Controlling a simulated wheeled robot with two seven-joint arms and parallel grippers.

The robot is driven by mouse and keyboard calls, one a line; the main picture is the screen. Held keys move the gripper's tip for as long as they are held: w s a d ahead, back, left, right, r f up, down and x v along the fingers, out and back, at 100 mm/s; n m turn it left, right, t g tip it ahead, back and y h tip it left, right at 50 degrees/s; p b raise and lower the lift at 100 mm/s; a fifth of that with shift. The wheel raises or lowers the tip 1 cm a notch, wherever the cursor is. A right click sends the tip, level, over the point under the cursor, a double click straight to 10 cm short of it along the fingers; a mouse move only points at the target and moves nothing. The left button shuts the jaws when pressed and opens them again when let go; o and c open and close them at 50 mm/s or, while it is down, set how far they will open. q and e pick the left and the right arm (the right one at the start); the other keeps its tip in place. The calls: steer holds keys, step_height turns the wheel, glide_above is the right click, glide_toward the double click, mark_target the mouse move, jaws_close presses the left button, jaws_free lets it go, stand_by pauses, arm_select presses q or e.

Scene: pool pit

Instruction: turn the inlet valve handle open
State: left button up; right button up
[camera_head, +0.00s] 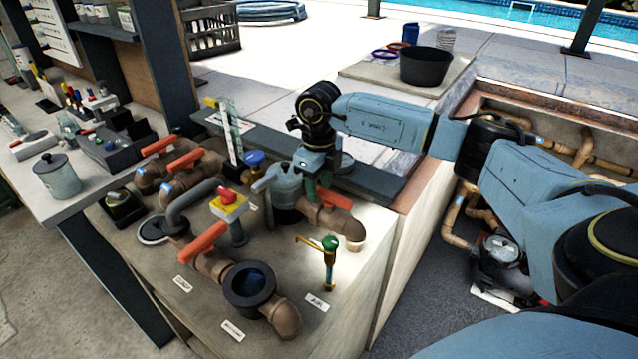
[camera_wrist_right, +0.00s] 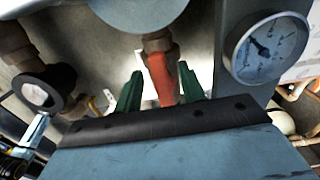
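An orange valve handle (camera_head: 335,199) sits on a brown pipe at the right of the bench, beside the grey filter housing (camera_head: 286,190). In the right wrist view the orange handle (camera_wrist_right: 160,78) stands between the two green fingers of my right gripper (camera_wrist_right: 160,90). The fingers are apart, with a visible gap on the handle's left side. In the head view my right gripper (camera_head: 318,185) points down at this handle, and its fingers are partly hidden. I cannot read a label naming it as the inlet. My left gripper is not in view.
Other orange handles (camera_head: 201,243) (camera_head: 184,160) sit on pipes to the left. A green-topped brass tap (camera_head: 329,262) stands in front of my right gripper. A round gauge (camera_wrist_right: 267,47) is close on the right in the wrist view. A black bucket (camera_head: 426,66) is behind.

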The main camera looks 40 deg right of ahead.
mark_target(319, 188)
step_height(319, 188, up, 13)
steer(key=shift+r, duration=0.2)
stand_by(0.4)
stand_by(0.4)
